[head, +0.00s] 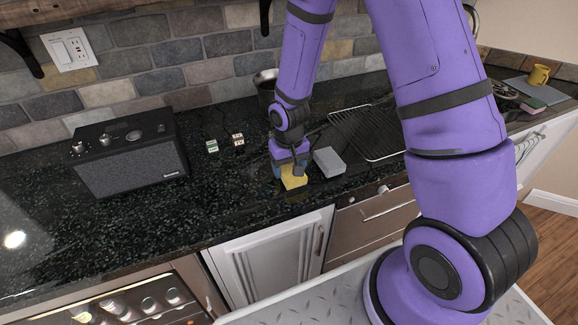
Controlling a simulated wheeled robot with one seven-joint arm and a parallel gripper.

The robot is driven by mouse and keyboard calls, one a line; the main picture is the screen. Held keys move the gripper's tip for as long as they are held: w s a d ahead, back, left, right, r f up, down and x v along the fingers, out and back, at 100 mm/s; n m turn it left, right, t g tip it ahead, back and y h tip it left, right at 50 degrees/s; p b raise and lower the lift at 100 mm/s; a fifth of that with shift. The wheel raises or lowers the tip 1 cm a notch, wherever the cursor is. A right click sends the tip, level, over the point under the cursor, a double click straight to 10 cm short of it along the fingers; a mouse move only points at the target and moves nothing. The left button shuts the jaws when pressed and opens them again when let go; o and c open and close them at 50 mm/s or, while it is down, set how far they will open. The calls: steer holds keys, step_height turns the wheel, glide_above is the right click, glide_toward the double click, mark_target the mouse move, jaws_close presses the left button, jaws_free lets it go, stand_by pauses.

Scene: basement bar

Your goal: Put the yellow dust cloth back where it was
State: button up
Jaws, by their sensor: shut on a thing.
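The yellow dust cloth (293,179) is a small yellow piece at the front part of the dark granite counter (235,195). My gripper (290,168) reaches down from above and is shut on the cloth. The cloth shows just below and in front of the fingers, and its upper part is hidden by them. I cannot tell whether the cloth touches the counter or is a little above it.
A grey block (329,161) lies close to the right of my gripper. A wire rack (368,132) is behind it. A yellow mug (538,75) stands far right.

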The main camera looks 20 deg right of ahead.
steer(key=shift+f, duration=0.1)
steer(key=o, duration=0.9)
steer(key=shift+c, duration=0.2)
step_height(320, 180, up, 12)
steer(key=r, duration=0.1)
step_height(320, 180, up, 16)
steer(key=t, duration=0.3)
glide_above(289, 165)
steer(key=s+d, duration=0.4)
steer(key=s, duration=0.4)
steer(key=s+d+r+t, duration=0.2)
steer(key=s+r, duration=0.7)
steer(key=s, duration=0.5)
steer(key=shift+s+d, duration=0.25)
steer(key=shift+d, duration=0.15)
